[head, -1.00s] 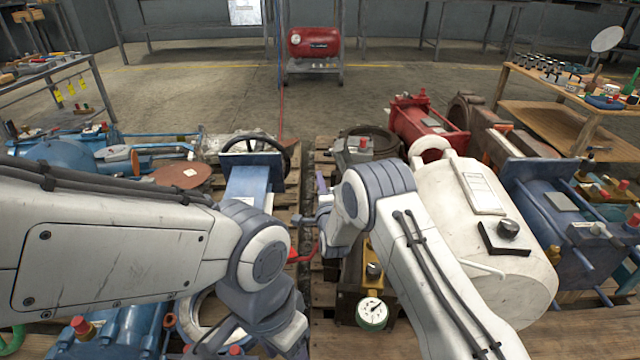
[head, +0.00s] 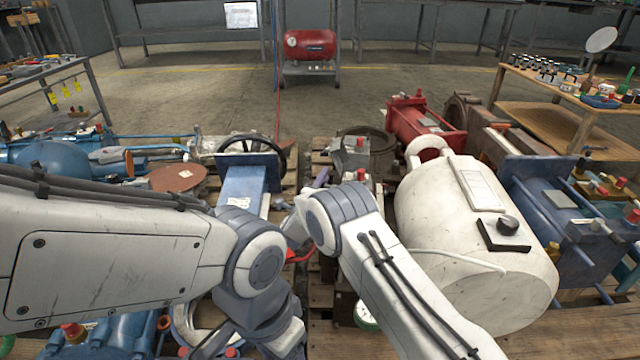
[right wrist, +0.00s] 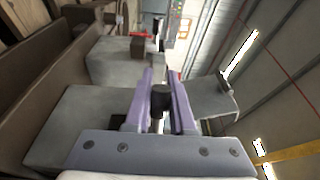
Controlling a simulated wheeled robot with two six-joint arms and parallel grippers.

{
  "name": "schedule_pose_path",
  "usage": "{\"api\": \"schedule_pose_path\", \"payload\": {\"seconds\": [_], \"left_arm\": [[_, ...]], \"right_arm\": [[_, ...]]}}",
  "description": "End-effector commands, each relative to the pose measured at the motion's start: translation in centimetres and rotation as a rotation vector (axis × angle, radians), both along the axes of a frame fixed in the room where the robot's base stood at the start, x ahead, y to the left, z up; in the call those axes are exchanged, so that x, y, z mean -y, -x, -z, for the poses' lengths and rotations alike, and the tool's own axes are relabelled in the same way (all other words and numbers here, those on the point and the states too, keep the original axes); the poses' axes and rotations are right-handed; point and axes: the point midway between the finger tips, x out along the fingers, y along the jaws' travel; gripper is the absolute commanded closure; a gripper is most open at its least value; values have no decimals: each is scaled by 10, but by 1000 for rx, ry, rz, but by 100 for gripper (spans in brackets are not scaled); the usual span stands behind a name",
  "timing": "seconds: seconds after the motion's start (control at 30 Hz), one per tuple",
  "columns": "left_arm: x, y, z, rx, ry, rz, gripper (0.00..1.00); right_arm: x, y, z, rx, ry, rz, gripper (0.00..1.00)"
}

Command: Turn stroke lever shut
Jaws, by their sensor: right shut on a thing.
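My right gripper (right wrist: 162,92) is shut on a dark, round-ended lever (right wrist: 161,101) in the right wrist view. The lever stands between its two purple fingers. I take this to be the stroke lever; its pivot is hidden. In the head view, my right arm bends to the middle, and a purple finger (head: 321,177) shows just past the wrist. The held lever cannot be made out there. My left arm bends down at the bottom left of centre, with its fingers out of sight.
A red bar (head: 301,257) shows between my arms. A blue unit with a handwheel (head: 250,170) stands on a pallet left of centre. The floor behind is open before the red tank (head: 311,47).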

Motion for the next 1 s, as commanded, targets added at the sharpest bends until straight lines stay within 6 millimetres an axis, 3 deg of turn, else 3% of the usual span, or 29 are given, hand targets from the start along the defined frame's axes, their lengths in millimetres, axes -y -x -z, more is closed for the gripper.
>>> {"api": "schedule_pose_path", "payload": {"seconds": [0.2,0.5,1.0], "left_arm": [[0,0,24,0,0,0,40],[0,0,43,0,0,0,40],[0,0,49,0,0,0,40]], "right_arm": [[7,-4,5,3,-3,171,100],[15,-6,4,1,-1,308,100],[19,-6,1,-1,1,360,100]]}}
